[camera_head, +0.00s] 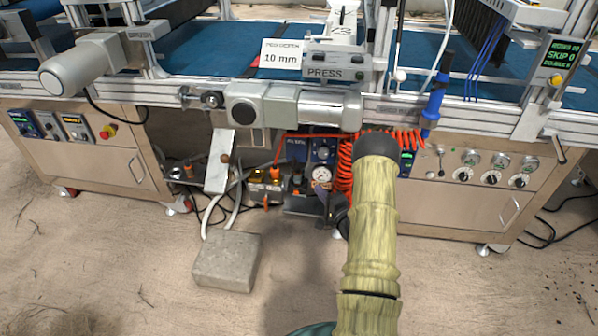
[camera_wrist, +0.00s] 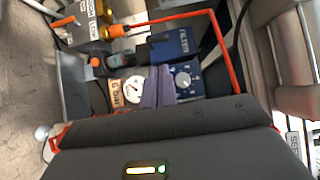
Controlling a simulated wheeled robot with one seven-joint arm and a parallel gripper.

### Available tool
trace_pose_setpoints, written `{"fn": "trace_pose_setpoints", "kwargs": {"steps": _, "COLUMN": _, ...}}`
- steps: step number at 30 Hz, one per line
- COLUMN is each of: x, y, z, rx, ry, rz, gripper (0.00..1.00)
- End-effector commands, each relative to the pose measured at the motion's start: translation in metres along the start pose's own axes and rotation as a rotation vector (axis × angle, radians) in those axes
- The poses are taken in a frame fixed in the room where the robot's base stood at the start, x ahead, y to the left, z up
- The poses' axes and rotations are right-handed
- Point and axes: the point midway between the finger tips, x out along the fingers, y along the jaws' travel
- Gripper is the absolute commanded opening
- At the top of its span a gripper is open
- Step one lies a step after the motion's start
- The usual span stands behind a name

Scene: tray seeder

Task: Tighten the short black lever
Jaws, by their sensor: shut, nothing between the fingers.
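I cannot pick out the short black lever for certain. In the head view a small dark fitting (camera_head: 212,99) sits on the machine rail left of the grey motor, and a short dark lever-like part (camera_head: 559,150) hangs below the right-hand display. My gripper (camera_head: 323,194) is low in front of the air unit, partly hidden by my sleeved arm. In the wrist view its fingers (camera_wrist: 157,86) are together and empty, in front of the pressure gauge (camera_wrist: 133,90) and a blue regulator with a round knob (camera_wrist: 184,80). Whether they touch anything is unclear.
A grey motor (camera_head: 290,106) juts from the rail above the air unit. A coiled red hose (camera_head: 345,170) hangs beside my arm. A concrete block (camera_head: 227,261) with pale tubes stands on the floor. An orange tube (camera_wrist: 222,45) borders the wrist view's unit. Front floor is mostly open.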

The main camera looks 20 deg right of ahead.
Motion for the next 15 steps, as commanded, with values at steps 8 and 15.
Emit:
{"fn": "trace_pose_setpoints", "kwargs": {"steps": 8, "x": 0.01, "y": 0.001, "z": 0.001, "rx": -0.004, "ry": -0.002, "rz": 0.0, "gripper": 0.0}}
{"fn": "trace_pose_setpoints", "kwargs": {"steps": 15, "x": 0.046, "y": 0.002, "z": 0.001, "rx": -0.006, "ry": -0.003, "rz": -0.002, "gripper": 0.0}}
